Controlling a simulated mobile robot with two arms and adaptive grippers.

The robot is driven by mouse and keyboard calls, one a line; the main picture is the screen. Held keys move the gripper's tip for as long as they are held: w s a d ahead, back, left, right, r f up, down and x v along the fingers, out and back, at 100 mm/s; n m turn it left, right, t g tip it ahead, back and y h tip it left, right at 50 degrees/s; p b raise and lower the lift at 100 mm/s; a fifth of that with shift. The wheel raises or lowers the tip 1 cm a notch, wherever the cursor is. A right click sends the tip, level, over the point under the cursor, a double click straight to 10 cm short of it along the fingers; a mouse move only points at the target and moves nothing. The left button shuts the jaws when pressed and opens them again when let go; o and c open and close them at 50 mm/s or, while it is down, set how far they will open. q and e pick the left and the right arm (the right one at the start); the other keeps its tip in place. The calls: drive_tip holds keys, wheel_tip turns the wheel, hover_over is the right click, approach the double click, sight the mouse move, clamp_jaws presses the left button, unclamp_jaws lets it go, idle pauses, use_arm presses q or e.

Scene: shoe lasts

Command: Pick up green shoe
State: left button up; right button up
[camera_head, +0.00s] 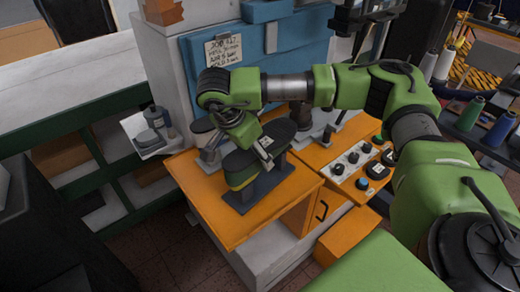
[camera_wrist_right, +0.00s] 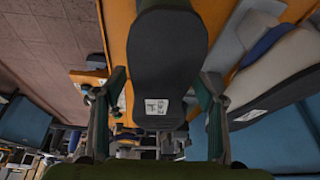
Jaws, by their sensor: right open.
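In the right wrist view a dark grey sole with a white label, likely the green shoe's (camera_wrist_right: 165,65), lies between the two fingers of the open right gripper (camera_wrist_right: 158,105). The fingers stand apart on either side; contact cannot be told. My left gripper is not in view.
Another dark-soled last (camera_head: 279,129) stands close behind, to the right. The orange worktop (camera_head: 215,218) is clear at its front left. A knob panel (camera_head: 352,160) lies to the right, and a blue machine panel (camera_head: 260,50) with a note rises behind. Thread spools (camera_head: 470,113) stand at far right.

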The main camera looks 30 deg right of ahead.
drive_tip(key=shift+a, duration=0.1)
drive_tip(key=c, duration=0.4)
drive_tip(key=shift+w, duration=0.1)
clamp_jaws()
drive_tip(key=shift+r, duration=0.1)
